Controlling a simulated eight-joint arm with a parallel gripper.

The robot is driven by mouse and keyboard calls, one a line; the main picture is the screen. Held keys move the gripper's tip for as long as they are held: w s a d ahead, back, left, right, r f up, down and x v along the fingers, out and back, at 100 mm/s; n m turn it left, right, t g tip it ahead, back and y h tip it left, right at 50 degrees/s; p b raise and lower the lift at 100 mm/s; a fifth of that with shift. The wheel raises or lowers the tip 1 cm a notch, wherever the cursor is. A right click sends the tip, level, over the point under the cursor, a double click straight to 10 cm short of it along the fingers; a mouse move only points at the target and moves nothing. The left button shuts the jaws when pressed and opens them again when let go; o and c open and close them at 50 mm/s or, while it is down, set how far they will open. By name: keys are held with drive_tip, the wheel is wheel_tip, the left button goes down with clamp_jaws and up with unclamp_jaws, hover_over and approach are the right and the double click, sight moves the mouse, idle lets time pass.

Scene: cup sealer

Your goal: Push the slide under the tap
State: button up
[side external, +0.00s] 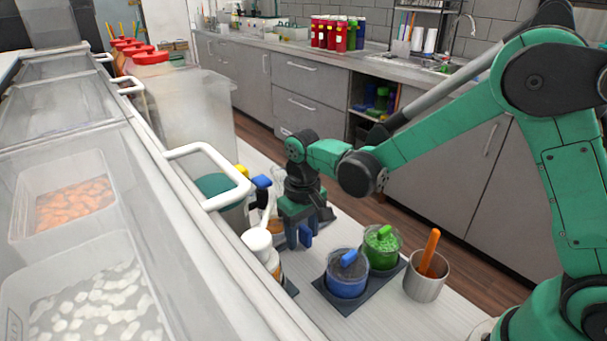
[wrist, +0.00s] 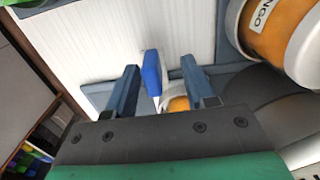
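My gripper (side external: 305,238) points down over the light worktop, beside the glass-topped counter. In the wrist view my gripper (wrist: 160,82) has its two fingers apart, with a blue upright tab (wrist: 152,72) between them and gaps on both sides. A flat blue-grey plate (wrist: 97,97) lies below the fingers; it may be the slide, but its full shape is hidden. A white-rimmed cup with orange inside (wrist: 178,103) shows partly behind the fingers. A blue knob (side external: 262,181) and a yellow knob (side external: 243,171) behind my gripper may belong to the tap, which is mostly hidden.
A white-capped bottle (side external: 258,241) stands left of my gripper; a MANGO-labelled bottle (wrist: 268,28) shows at right in the wrist view. A blue tub (side external: 348,280) and green tub (side external: 381,249) sit in a dark holder. A metal cup (side external: 424,285) stands at their right.

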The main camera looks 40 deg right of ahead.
drive_tip(key=shift+r, duration=2.8)
drive_tip(key=shift+s+d+r, duration=0.1)
drive_tip(key=shift+d+r, duration=0.05)
drive_tip(key=shift+r, duration=0.05)
drive_tip(key=s+d+r+t, duration=0.5)
drive_tip(key=s+t, duration=0.2)
drive_tip(key=s, duration=0.2)
drive_tip(key=shift+d, duration=0.3)
